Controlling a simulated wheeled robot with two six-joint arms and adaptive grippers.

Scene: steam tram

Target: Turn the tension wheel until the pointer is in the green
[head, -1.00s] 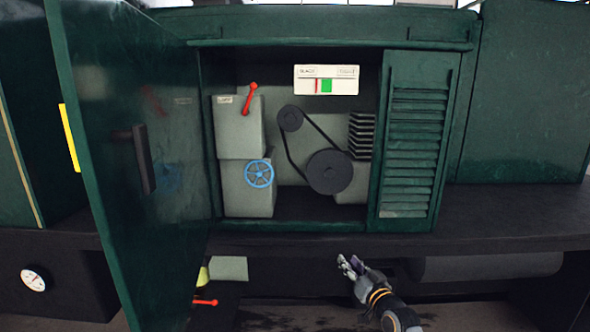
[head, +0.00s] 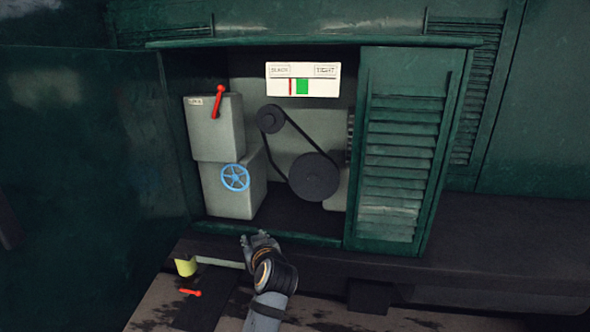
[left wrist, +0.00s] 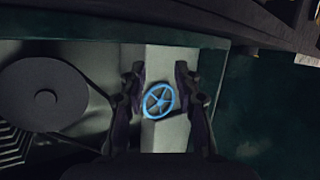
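The blue spoked tension wheel (head: 235,178) is on the grey box at the lower left inside the open cabinet. In the left wrist view the wheel (left wrist: 158,100) shows between my fingers. My left gripper (head: 258,238) is at the cabinet's lower front edge, below and right of the wheel in the head view. In the left wrist view my left gripper (left wrist: 159,70) is open and empty, apart from the wheel. The white gauge (head: 303,78) reads slack at left and tight at right. Its red pointer (head: 291,87) stands just left of the green band (head: 302,87). My right gripper is not in view.
A red lever (head: 217,101) sits on the upper grey box. Two dark pulleys with a belt (head: 313,177) are right of the wheel. The open green door (head: 90,150) is at left, a louvred panel (head: 402,150) at right. Another red handle (head: 190,292) is below.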

